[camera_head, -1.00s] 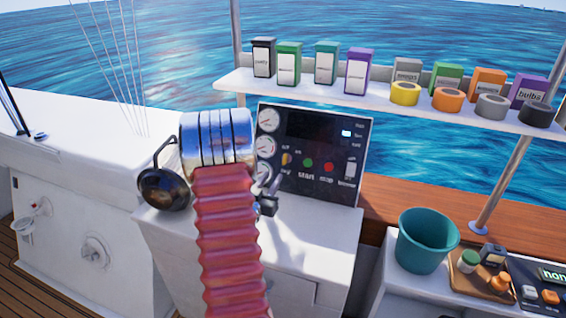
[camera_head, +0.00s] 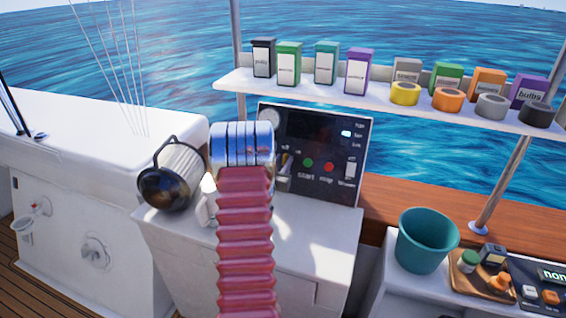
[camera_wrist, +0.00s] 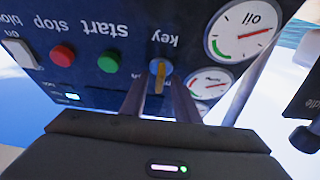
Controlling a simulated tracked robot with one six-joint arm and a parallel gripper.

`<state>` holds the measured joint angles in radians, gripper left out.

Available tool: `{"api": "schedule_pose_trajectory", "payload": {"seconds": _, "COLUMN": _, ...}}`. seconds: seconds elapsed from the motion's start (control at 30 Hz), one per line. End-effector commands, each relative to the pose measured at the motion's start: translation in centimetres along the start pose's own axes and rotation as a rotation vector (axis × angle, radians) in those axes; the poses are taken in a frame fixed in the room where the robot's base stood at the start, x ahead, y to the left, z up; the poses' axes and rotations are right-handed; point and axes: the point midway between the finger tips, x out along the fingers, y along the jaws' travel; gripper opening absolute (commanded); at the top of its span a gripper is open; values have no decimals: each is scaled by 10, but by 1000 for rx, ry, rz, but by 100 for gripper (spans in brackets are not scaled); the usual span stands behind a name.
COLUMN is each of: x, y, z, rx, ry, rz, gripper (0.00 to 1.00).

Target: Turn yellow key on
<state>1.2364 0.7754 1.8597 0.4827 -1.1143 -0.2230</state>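The yellow key (camera_wrist: 159,80) is a flat bar on a round blue base in the dark panel, beside the word "key". The wrist view shows the panel upside down, and the key's bar stands nearly upright there. My gripper (camera_wrist: 159,98) is open, with one finger on each side of the key and gaps between. I cannot tell how deep the fingertips reach over it. In the head view, my arm and gripper largely hide the key's area on the panel (camera_head: 330,187).
Close to the key are a green start button (camera_wrist: 108,64), a red stop button (camera_wrist: 63,55) and a white blower switch (camera_wrist: 20,53). An oil gauge (camera_wrist: 243,30) is on the other side. A black-fronted lamp (camera_head: 166,188) stands left of my arm. A shelf (camera_head: 300,91) hangs above the panel.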

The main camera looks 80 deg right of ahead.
Motion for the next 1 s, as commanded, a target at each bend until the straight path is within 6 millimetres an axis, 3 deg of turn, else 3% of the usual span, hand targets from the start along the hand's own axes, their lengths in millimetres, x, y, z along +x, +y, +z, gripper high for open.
{"api": "schedule_pose_trajectory", "payload": {"seconds": 0.23, "x": 0, "y": 0, "z": 0, "rx": 0, "ry": 0, "rz": 0, "gripper": 27}}
{"api": "schedule_pose_trajectory", "payload": {"seconds": 0.6, "x": 0, "y": 0, "z": 0, "rx": 0, "ry": 0, "rz": 0, "gripper": 1}}
{"api": "schedule_pose_trajectory", "payload": {"seconds": 1.0, "x": 0, "y": 0, "z": 0, "rx": 8, "ry": 0, "rz": 3, "gripper": 0}}
